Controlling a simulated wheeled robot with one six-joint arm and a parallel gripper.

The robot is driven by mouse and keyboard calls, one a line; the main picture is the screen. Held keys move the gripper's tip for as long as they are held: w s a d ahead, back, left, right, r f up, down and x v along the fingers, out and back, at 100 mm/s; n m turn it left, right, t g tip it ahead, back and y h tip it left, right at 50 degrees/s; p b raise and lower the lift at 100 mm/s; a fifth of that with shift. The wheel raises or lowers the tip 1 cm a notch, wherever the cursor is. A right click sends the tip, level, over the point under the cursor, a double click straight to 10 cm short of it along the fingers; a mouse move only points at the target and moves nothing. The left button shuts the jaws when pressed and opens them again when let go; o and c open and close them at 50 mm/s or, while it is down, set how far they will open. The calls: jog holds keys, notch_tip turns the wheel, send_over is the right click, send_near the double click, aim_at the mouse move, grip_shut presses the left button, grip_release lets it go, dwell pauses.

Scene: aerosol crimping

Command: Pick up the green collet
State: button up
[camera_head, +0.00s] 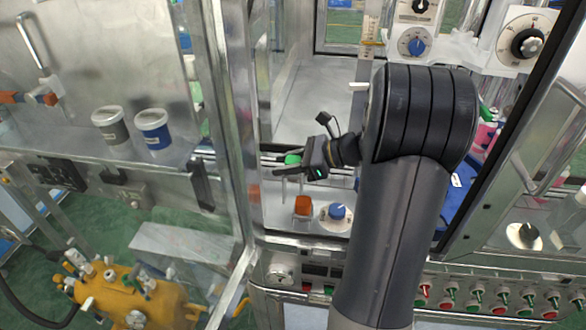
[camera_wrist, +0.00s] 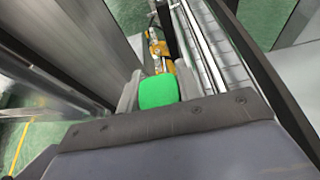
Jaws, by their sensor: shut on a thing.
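The green collet (camera_wrist: 158,91) shows in the wrist view between the two fingers of my gripper (camera_wrist: 159,88). My gripper is shut on it. In the head view, the collet (camera_head: 292,159) is a small green piece at the tips of my gripper (camera_head: 289,167), left of my arm's wrist. It is held above the shelf with the orange and blue pieces. Its lower part is hidden by my fingers in the head view.
An orange piece (camera_head: 303,206) and a blue knob (camera_head: 337,211) stand below my gripper. A metal frame post (camera_head: 232,130) stands close on the left. Grey (camera_head: 110,125) and blue (camera_head: 153,128) cups sit behind the left panel. Red and green knobs line the lower right.

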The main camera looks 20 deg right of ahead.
jog(key=c, duration=0.3)
jog(key=shift+r, duration=0.1)
notch_tip(320, 180, up, 10)
jog(key=shift+f, duration=0.1)
jog(key=shift+p, duration=0.3)
dwell(0.4)
dwell(0.6)
